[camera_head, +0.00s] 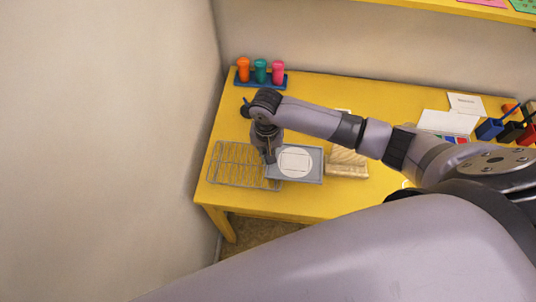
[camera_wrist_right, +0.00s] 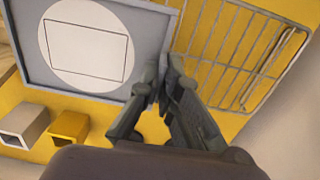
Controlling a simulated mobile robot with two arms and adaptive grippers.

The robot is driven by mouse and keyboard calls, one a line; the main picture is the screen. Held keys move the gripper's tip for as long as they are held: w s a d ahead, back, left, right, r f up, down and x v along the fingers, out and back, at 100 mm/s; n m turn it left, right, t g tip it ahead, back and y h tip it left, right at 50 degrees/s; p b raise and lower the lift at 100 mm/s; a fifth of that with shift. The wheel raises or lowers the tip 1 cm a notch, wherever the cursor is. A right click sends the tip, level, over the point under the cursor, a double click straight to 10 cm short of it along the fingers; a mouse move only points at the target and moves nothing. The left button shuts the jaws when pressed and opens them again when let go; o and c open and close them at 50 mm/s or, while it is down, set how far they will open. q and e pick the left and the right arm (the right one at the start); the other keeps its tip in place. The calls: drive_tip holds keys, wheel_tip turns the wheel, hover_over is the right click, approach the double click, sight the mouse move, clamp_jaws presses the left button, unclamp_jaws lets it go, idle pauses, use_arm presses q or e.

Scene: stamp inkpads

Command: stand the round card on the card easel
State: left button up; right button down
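The round card (camera_head: 295,162) is white with a thin rectangle outline and lies flat on a grey tray (camera_head: 312,179). The card also shows in the right wrist view (camera_wrist_right: 88,45). A light wooden block with ridges (camera_head: 347,160), seemingly the card easel, stands right of the tray, partly behind my arm. My right gripper (camera_head: 269,158) points down over the tray's left edge, beside the card and apart from it. My left gripper is not in view.
A wire rack (camera_head: 232,166) lies left of the tray. Inkpads and stamps (camera_head: 492,128) are at the right. Small white and yellow boxes (camera_wrist_right: 68,128) show near the tray.

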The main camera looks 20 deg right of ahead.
drive_tip(key=shift+f, duration=0.8)
drive_tip(key=shift+f, duration=0.15)
drive_tip(key=shift+f, duration=0.25)
drive_tip(key=c, duration=1.8)
unclamp_jaws()
wheel_tip(320, 180, up, 13)
drive_tip(key=shift+b, duration=0.35)
